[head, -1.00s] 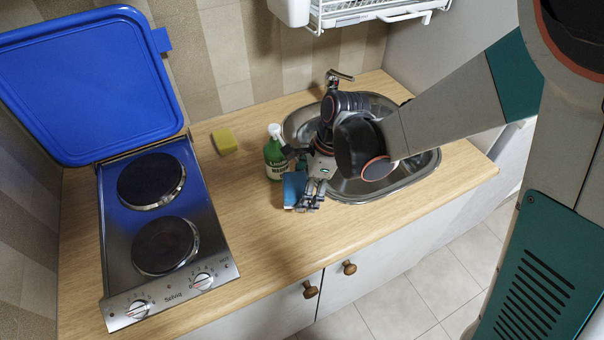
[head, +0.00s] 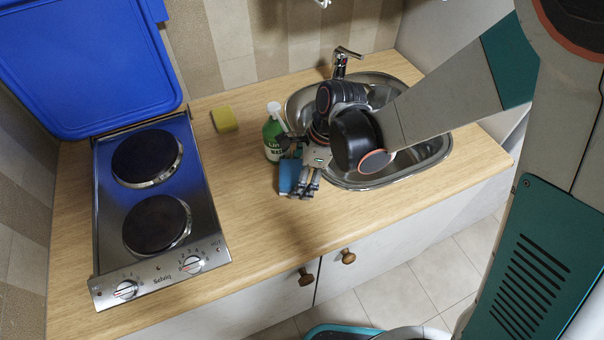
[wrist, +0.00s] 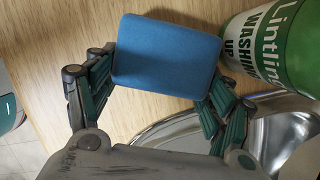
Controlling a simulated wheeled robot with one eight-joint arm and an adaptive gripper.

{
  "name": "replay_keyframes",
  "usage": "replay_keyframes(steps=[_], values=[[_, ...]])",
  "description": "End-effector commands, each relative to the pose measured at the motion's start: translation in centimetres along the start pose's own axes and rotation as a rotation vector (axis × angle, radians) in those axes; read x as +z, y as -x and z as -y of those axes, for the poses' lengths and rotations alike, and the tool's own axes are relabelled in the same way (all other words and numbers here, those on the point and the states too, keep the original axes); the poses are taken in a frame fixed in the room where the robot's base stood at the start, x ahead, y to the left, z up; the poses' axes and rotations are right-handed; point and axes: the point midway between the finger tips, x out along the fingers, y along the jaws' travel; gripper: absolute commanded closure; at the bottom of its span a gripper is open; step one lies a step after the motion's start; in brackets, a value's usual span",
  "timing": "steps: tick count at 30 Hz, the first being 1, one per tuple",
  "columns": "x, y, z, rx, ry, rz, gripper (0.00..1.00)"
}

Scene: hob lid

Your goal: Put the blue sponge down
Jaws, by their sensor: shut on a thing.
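The blue sponge (head: 289,176) is held in my gripper (head: 300,176), just left of the sink, over the wooden worktop. In the wrist view the blue sponge (wrist: 167,57) sits between the two fingers of my gripper (wrist: 160,88), which is shut on it. Wood lies behind the sponge in that view. I cannot tell whether the sponge touches the worktop or hangs just above it.
A green washing-up bottle (head: 272,137) stands close behind the sponge. A yellow sponge (head: 224,119) lies farther left. The hob (head: 160,205) has its blue lid (head: 85,65) raised. The steel sink (head: 432,158) is to the right. The worktop (head: 255,225) in front is clear.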

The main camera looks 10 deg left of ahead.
Motion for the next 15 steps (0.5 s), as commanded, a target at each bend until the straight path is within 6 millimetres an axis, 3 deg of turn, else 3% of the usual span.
replay_keyframes(steps=[4,10,11,12,15], values=[[-0.16,-0.54,-0.02,0.0,0.0,0.0,0.42],[-0.31,-0.82,-0.09,0.002,0.0,-0.002,0.49],[-0.33,-0.82,-0.1,0.002,0.0,-0.002,0.16],[-0.34,-0.83,-0.1,0.002,0.0,-0.003,0.07],[-0.33,-0.8,-0.07,0.001,0.0,-0.002,0.06]])
